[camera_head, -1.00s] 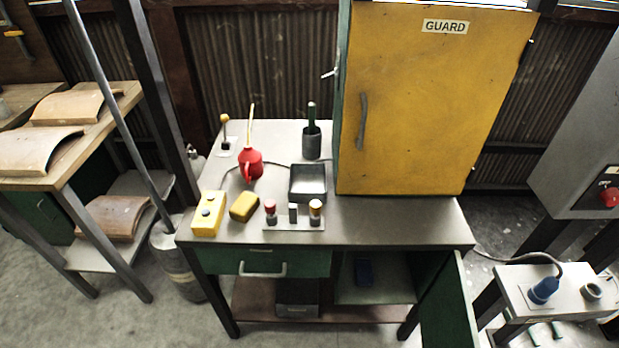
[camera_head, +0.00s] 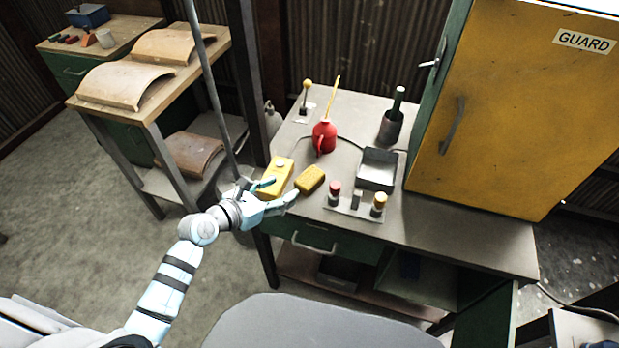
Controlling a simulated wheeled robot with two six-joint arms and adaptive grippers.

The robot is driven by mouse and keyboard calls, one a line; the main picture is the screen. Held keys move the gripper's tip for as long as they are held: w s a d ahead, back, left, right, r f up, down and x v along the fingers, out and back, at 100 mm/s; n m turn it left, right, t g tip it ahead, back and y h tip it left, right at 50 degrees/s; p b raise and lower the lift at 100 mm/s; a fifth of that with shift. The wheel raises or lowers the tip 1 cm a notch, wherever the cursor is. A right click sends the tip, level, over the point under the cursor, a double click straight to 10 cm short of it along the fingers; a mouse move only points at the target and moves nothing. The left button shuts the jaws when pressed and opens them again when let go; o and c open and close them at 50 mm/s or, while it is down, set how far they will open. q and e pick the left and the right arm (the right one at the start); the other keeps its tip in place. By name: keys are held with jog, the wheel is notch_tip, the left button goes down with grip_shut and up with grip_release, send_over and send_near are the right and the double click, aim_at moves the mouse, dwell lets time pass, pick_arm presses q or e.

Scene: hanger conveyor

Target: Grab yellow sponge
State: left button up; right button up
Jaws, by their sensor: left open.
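The yellow sponge (camera_head: 310,180) is a small dark-yellow block lying on the grey workbench (camera_head: 440,217) near its front edge. My left gripper (camera_head: 282,191) comes in from the left over the front left corner of the bench. Its fingers are spread and empty, pointing right toward the sponge. One fingertip lies over the yellow button box (camera_head: 279,172), hiding part of it. The other fingertip shows just below and left of the sponge. I cannot tell whether it touches anything. My right gripper is not in view.
Behind stand a grey tray (camera_head: 377,168), a red oil can (camera_head: 325,136) and a dark holder (camera_head: 391,126). The yellow guard cabinet (camera_head: 510,110) fills the right. A slanted pole (camera_head: 208,85) stands left.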

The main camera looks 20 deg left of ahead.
aim_at(309, 177)
pick_arm(q)
jog(key=b+x, duration=0.1)
jog(key=x, duration=0.3)
jog(key=b+x, duration=0.2)
jog(key=x, duration=0.2)
jog(key=b+x, duration=0.1)
jog(key=x, duration=0.4)
jog(key=shift+f, duration=0.3)
jog(key=shift+w+d, duration=0.1)
jog(key=shift+w, duration=0.05)
jog(key=shift+r, duration=0.1)
jog(key=c, duration=0.7)
